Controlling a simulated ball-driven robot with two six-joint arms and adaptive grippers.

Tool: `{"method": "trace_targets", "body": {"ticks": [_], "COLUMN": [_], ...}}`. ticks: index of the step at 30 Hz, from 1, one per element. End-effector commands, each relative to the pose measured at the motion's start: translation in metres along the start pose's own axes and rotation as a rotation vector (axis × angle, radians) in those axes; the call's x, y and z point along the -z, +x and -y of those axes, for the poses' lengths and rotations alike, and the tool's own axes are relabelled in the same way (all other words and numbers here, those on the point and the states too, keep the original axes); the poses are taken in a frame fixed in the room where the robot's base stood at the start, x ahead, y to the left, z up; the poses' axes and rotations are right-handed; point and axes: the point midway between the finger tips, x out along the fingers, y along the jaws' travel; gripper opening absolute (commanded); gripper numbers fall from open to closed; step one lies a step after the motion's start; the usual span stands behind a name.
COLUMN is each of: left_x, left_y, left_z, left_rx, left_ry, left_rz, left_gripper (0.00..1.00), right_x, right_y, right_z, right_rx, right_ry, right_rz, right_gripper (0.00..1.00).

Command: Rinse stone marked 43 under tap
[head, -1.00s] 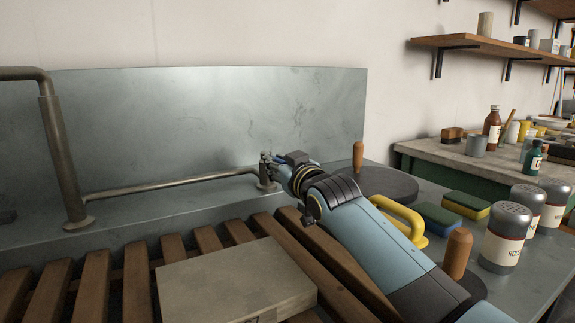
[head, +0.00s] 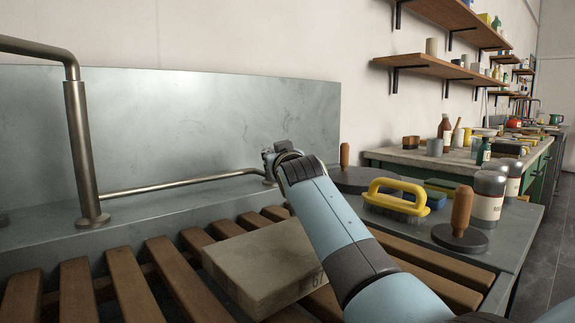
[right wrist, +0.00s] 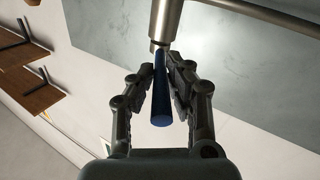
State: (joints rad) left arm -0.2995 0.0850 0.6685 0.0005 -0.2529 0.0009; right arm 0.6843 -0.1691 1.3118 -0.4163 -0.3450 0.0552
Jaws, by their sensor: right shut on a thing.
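A grey stone slab (head: 262,265) lies flat on the wooden slats. A dark marking on its near edge is partly hidden by my arm; its first figure looks like a 6. The tap's metal post (head: 82,150) stands to the left, its pipe leading out of view. A thin pipe (head: 180,184) runs from its foot to a valve, where my right gripper (head: 267,156) is. In the right wrist view, my right gripper (right wrist: 160,75) is shut on a blue lever (right wrist: 161,100), below a metal fitting (right wrist: 166,22). My left gripper is not in view.
A yellow-handled brush (head: 396,198), a wooden-handled disc (head: 461,215), another disc (head: 365,180) and shakers (head: 488,195) stand right of the slats. A metal splashback (head: 200,120) closes the back. A bench (head: 425,160) stands further right.

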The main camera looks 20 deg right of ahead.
Motion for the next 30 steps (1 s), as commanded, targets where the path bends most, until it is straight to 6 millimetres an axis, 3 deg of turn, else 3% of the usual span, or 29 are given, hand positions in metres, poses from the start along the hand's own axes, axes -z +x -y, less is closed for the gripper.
{"method": "trace_targets", "body": {"ticks": [7, 8, 13, 24, 30], "left_x": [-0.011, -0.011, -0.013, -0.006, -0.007], "left_y": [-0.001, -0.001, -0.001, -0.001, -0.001], "left_z": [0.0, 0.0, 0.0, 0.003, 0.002], "left_rx": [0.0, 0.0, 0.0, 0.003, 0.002], "left_ry": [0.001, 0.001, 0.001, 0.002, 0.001], "left_rz": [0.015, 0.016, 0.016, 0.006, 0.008], "left_gripper": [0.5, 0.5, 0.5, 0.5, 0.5], "right_x": [0.002, 0.002, 0.002, 0.002, 0.029], "right_y": [0.0, 0.0, 0.0, 0.0, 0.0], "right_z": [0.0, 0.0, 0.0, 0.0, -0.005], "right_rx": [0.0, 0.0, 0.0, 0.0, 0.0], "right_ry": [0.002, 0.002, 0.003, 0.002, 0.004], "right_rz": [-0.002, -0.002, -0.003, -0.001, -0.006], "right_gripper": [0.0, 0.17, 0.37, 0.37, 0.37]}}
